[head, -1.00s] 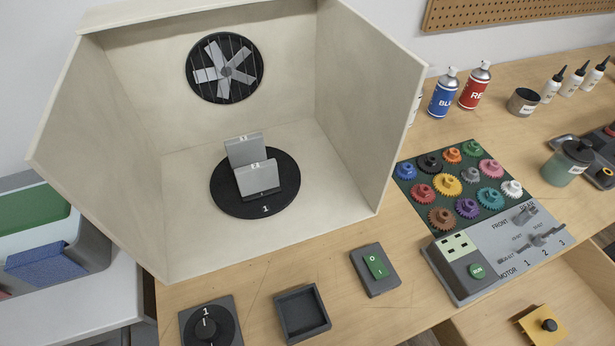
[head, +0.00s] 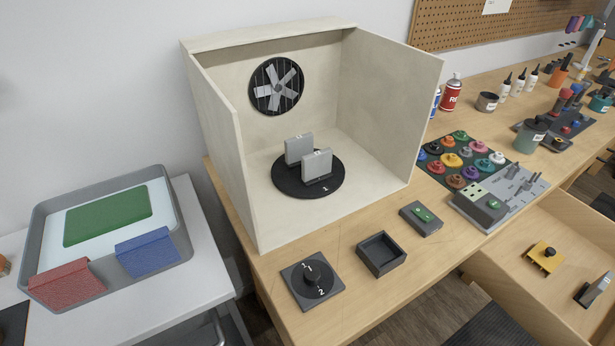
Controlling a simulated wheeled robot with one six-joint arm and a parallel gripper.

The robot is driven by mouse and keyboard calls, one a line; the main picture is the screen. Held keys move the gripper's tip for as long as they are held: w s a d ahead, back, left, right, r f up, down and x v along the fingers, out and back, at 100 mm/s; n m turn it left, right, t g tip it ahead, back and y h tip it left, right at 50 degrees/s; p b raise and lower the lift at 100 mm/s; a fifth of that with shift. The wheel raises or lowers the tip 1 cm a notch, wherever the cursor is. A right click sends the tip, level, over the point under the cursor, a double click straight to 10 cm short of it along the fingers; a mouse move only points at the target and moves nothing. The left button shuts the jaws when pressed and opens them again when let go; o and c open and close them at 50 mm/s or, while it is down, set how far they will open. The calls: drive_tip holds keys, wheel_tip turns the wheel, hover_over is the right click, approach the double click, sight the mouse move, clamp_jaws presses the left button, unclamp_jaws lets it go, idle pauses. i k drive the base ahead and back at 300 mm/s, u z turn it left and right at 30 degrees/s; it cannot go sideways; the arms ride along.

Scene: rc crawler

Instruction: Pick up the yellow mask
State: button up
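A yellow plate-like piece with a black knob on top (head: 544,257), which looks like the yellow mask, lies in the open wooden drawer at the lower right of the head view. It lies apart from the drawer walls, with bare drawer floor around it. My gripper is not in view, and nothing is seen touching the yellow piece.
A wooden booth (head: 225,140) holds a black turntable (head: 287,186) with two grey blocks. A grey tray (head: 186,238) with colored pieces sits on the left table.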

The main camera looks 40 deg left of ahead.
sight(545, 255)
drive_tip(key=z, duration=0.95)
drive_tip(key=i, duration=0.85)
drive_tip(key=u, duration=2.95)
drive_tip(key=i, duration=0.5)
drive_tip(key=u, duration=0.05)
drive_tip(key=k, duration=0.5)
drive_tip(key=u, duration=2.2)
drive_tip(key=k, duration=0.4)
drive_tip(key=u, duration=0.05)
